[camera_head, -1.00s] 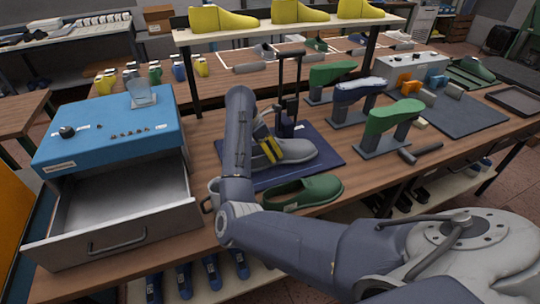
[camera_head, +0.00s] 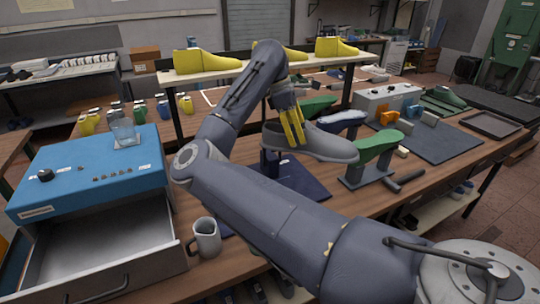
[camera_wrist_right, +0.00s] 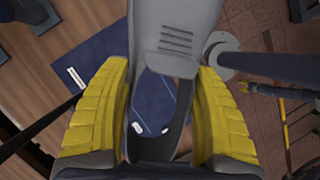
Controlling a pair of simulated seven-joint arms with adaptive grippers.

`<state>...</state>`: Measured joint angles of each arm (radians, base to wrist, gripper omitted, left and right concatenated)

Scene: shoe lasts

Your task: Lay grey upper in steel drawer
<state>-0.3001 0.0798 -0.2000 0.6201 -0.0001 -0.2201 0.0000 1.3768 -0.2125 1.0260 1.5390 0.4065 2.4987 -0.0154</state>
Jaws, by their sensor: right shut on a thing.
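The grey upper (camera_head: 325,147) is held in the air above the dark blue mat (camera_head: 303,180), its toe pointing right in the head view. My right gripper (camera_head: 292,138) is shut on it, yellow fingers on both sides. In the right wrist view the grey upper (camera_wrist_right: 178,25) lies between the yellow fingers (camera_wrist_right: 165,115), with its opening toward the camera. The steel drawer (camera_head: 105,240) stands open at the left under a blue cabinet (camera_head: 85,175); its visible floor is bare. The upper is right of the drawer and apart from it.
A grey mug (camera_head: 206,238) stands on the bench between the drawer and my right arm. A shelf (camera_head: 270,70) with yellow lasts spans behind. A green last (camera_head: 378,145) on a stand is close right of the upper.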

